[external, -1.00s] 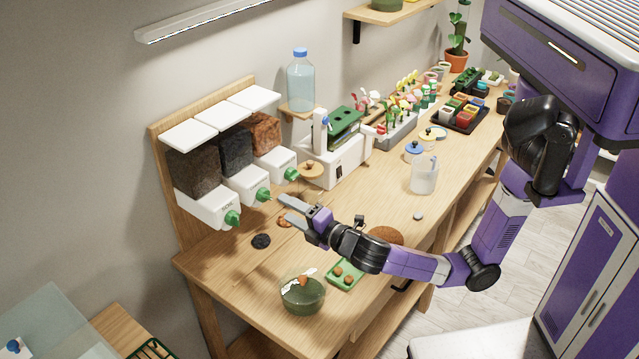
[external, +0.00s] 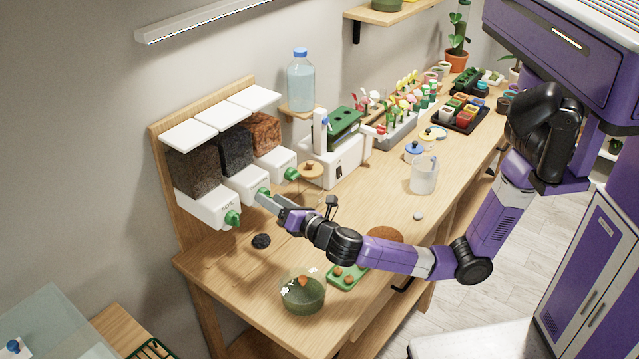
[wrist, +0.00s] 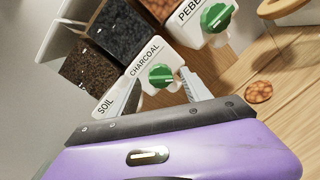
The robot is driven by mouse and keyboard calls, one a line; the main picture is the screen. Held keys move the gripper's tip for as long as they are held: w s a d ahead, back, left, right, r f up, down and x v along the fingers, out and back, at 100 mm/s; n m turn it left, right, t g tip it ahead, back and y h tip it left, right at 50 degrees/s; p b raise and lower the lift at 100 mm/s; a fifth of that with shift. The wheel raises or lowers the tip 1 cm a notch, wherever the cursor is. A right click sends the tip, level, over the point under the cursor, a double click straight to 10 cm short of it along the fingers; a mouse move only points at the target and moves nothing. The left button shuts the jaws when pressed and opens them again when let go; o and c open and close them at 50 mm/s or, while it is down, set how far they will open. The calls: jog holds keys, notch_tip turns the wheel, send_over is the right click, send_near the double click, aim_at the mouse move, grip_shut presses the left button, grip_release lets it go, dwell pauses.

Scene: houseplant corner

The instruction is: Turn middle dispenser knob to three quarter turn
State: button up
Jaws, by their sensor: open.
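The middle dispenser, labelled CHARCOAL, has a green knob that shows between my fingers in the wrist view (wrist: 161,76). In the external view this middle knob (external: 263,194) is partly covered by my gripper (external: 268,204). My gripper (wrist: 160,92) is open, with one finger on each side of the knob. I cannot tell whether the fingers touch it. The white dispenser body (external: 243,183) holds dark charcoal (external: 236,150) above the knob.
The soil knob (external: 233,218) is to the left and the pebble knob (external: 291,174) to the right, both close by. A dark pile (external: 261,241) lies on the bench below. A glass bowl (external: 303,295) and a green tray (external: 347,276) stand toward the front.

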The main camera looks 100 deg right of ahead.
jog(key=shift+w+d, duration=0.3)
jog(key=shift+d, duration=0.15)
jog(key=shift+c, duration=0.2)
grip_shut()
